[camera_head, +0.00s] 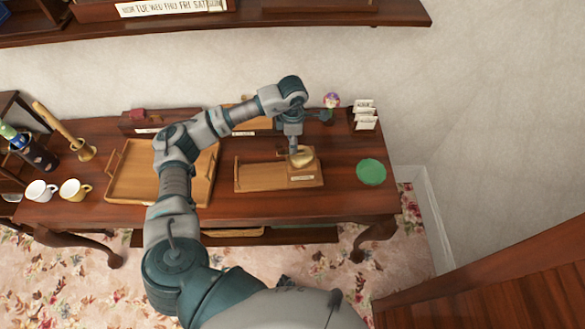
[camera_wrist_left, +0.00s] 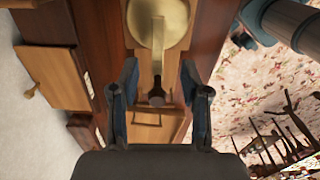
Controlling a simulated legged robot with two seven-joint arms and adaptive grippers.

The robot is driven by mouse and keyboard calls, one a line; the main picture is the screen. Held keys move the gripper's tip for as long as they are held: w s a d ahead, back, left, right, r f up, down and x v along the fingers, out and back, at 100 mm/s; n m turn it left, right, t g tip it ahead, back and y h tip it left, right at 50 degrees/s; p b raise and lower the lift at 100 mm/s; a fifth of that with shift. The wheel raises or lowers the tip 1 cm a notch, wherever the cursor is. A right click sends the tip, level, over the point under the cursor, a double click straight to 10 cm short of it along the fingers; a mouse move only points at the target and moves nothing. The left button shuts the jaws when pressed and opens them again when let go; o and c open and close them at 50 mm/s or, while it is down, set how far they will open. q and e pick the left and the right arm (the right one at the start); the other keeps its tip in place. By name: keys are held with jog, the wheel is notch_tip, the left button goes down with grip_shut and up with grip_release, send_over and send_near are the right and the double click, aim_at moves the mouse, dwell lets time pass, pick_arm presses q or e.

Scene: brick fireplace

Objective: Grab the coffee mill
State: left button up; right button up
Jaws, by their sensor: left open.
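The coffee mill shows a rounded brass top (camera_head: 304,159) at the right end of a small wooden tray on the table, partly hidden by my left gripper. In the left wrist view its brass top (camera_wrist_left: 178,18) is large at the top edge, with a pale crank arm and a dark knob (camera_wrist_left: 156,95) pointing down the picture. My left gripper (camera_head: 293,149) is over the mill and points down. In the wrist view its two fingers (camera_wrist_left: 159,82) are apart, on either side of the crank arm and knob. I cannot tell whether they touch it. My right gripper is not in view.
The small wooden tray (camera_head: 253,177) lies on the dark table. A larger wooden tray (camera_head: 130,184) is to its left, with two mugs (camera_head: 76,190) farther left. A green disc (camera_head: 371,172) lies at the right, and a card holder (camera_head: 366,115) stands behind it. A shelf (camera_head: 330,18) overhangs the back.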

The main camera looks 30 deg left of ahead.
pick_arm(q)
jog(key=f, duration=0.5)
jog(key=shift+w+a+f+p, duration=0.15)
jog(key=shift+a+f+p, duration=0.05)
jog(key=shift+f+p, duration=0.2)
grip_shut()
jog(key=shift+r, duration=0.1)
